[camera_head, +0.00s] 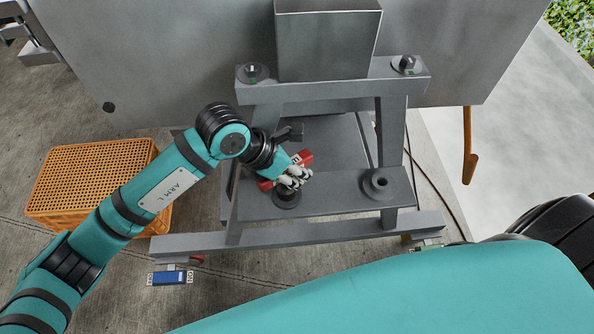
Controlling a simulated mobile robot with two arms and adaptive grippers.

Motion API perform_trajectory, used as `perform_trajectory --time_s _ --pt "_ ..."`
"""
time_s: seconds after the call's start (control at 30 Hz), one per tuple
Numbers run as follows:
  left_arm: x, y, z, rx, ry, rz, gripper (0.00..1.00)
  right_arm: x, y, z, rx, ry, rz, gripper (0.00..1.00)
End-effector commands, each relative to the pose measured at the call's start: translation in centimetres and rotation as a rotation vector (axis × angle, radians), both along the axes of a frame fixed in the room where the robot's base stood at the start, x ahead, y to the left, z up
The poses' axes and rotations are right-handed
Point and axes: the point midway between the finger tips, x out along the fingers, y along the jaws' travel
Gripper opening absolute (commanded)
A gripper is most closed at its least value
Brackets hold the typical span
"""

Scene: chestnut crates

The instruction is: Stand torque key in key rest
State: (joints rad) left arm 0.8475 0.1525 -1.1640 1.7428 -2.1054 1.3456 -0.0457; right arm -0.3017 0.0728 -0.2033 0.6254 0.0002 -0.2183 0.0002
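My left gripper (294,179) is over the lower shelf of the grey stand, with its fingers closed around a red bar. The bar, which I take to be the torque key (304,158), shows on both sides of the fingers and has a white label at its upper right end. Its lower part is hidden. Just below the fingers is a dark round socket (287,200) on the shelf; a similar ring-shaped socket (380,184) is to the right. I cannot tell which is the key rest, or whether the key touches the left socket. My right gripper is out of view.
The grey stand (258,92) carries a metal box (328,45) and two upper fittings. An orange crate (92,170) is at left. A blue block with white end labels (169,278) lies low, near the stand's foot. An orange hook-like bar (468,150) hangs at right.

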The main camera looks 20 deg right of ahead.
Motion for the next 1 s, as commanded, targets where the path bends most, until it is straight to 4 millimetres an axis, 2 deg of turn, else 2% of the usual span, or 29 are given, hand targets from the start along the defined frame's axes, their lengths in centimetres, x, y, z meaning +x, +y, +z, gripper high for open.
perform_trajectory --time_s 0.1,0.13,0.3,0.4,0.57,0.73,1.0 --pt "0.0 0.0 -0.5 -0.001 -0.002 0.000 0.00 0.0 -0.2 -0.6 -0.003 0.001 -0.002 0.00" --pt "0.0 0.0 -0.3 -0.001 -0.002 0.000 0.03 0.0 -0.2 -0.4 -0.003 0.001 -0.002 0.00" --pt "0.0 0.0 -0.3 -0.001 0.000 0.000 0.25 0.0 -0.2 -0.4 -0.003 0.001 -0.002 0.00" --pt "0.0 0.0 -0.3 -0.001 0.000 0.000 0.35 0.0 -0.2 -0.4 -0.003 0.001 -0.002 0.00" --pt "0.0 0.0 -0.3 0.000 0.000 0.000 0.35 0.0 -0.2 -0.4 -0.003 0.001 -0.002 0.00" --pt "0.1 0.3 0.1 0.000 -0.001 0.001 0.35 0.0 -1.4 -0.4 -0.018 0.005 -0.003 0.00" --pt "0.2 2.4 3.3 0.000 -0.003 0.001 0.35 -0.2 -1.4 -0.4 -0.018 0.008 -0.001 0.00"
